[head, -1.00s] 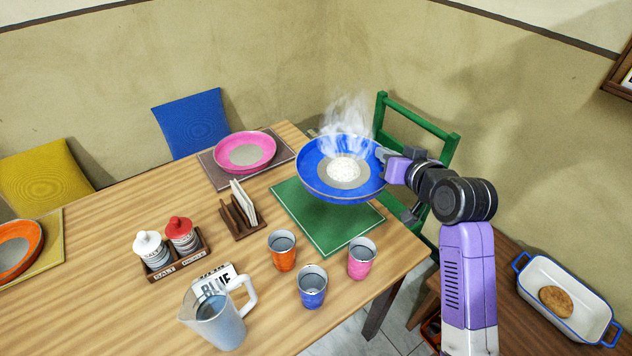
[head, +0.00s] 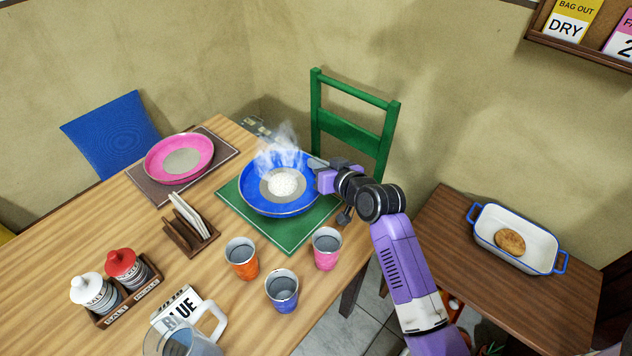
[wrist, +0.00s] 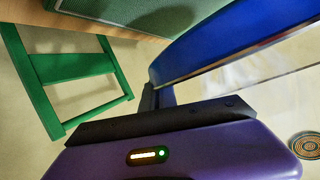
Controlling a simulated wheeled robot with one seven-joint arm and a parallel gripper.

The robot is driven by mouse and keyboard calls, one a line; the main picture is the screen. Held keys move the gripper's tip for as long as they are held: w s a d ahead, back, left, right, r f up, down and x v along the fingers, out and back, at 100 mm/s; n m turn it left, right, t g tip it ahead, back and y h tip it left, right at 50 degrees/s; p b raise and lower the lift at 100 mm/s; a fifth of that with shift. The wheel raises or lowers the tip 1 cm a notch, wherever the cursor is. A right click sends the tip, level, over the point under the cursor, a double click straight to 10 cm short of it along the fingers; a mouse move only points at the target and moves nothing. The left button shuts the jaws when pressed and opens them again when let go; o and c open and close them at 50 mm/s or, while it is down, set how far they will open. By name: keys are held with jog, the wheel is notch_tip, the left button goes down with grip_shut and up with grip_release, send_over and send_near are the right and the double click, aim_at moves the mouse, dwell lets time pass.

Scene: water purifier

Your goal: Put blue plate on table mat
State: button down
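The blue plate (head: 262,204) holds a mound of white food (head: 283,185) with steam rising from it. In the head view it lies over the green table mat (head: 290,234), nearly level. I cannot tell whether its underside touches the mat. My gripper (head: 319,172) is at the plate's right rim and appears shut on it. In the wrist view, the blue plate (wrist: 215,40) fills the upper right beside a dark finger, and the green mat (wrist: 150,12) shows at the top.
Orange (head: 241,258), blue (head: 282,291) and pink (head: 326,248) cups stand in front of the mat. A napkin holder (head: 190,235) is to the left. A pink plate (head: 180,158) sits on a brown mat. A green chair (head: 350,125) stands behind my gripper.

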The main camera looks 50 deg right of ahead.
jog(key=shift+f+b, duration=0.4)
jog(key=shift+f, duration=2.8)
jog(key=shift+f, duration=0.2)
jog(key=c, duration=1.7)
grip_release()
jog(key=shift+r, duration=0.1)
